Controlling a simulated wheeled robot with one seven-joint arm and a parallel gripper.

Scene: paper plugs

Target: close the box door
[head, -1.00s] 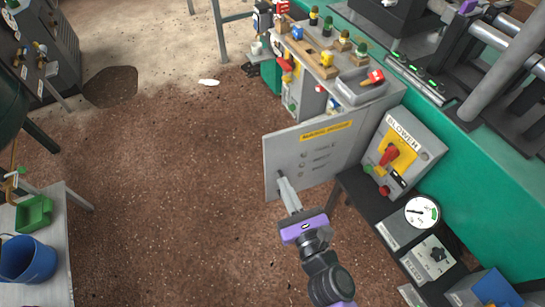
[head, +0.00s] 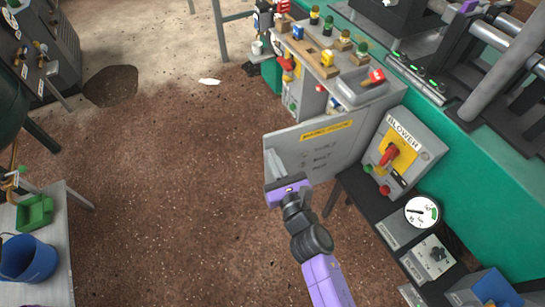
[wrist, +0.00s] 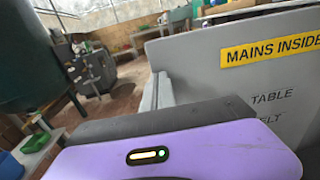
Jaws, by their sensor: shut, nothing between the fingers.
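The box door (head: 318,150) is a grey panel with a yellow label, standing open and reaching left from the grey box (head: 352,93). In the wrist view the door (wrist: 250,90) fills the right side, its label reading "MAINS INSIDE". My gripper (head: 274,160) is shut and empty, at the door's free left edge on its outer, labelled face. Its fingers also show in the wrist view (wrist: 156,92), beside the door's edge. I cannot tell whether they touch it. The inside of the box is mostly hidden behind the door.
A blower panel (head: 402,150) with a red handle stands right of the door, above a dark shelf with a gauge (head: 421,212). A blue bucket (head: 28,262) is at lower left. Brown floor left of the door is clear.

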